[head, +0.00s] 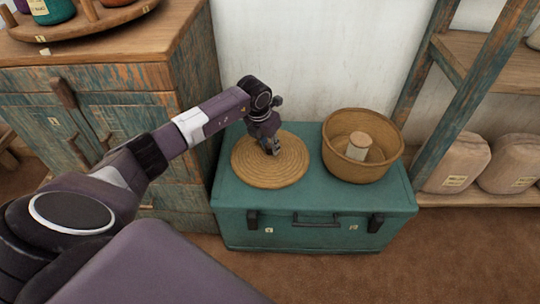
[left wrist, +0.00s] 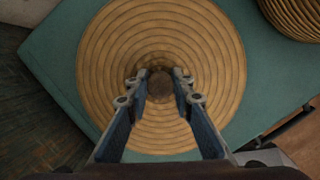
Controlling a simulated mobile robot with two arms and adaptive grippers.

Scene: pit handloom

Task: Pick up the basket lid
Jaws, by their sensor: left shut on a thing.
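The basket lid (head: 255,169) is a round, tan, coiled disc on the left part of the teal trunk's top. It fills much of the left wrist view (left wrist: 110,75). My left gripper (head: 273,150) points down at the middle of the lid. In the left wrist view its two fingers (left wrist: 160,82) stand on either side of a small round knob at the lid's centre and are shut on it. The lid looks flat, and I cannot tell whether it touches the trunk. The open basket (head: 340,165) stands to the right of the lid. My right gripper is not in view.
The teal trunk (head: 290,206) stands against a white wall. A pale cylinder (head: 357,147) stands in the basket. A worn wooden cabinet (head: 115,110) is on the left. A shelf (head: 480,200) with wrapped bundles is on the right. The brown floor in front is clear.

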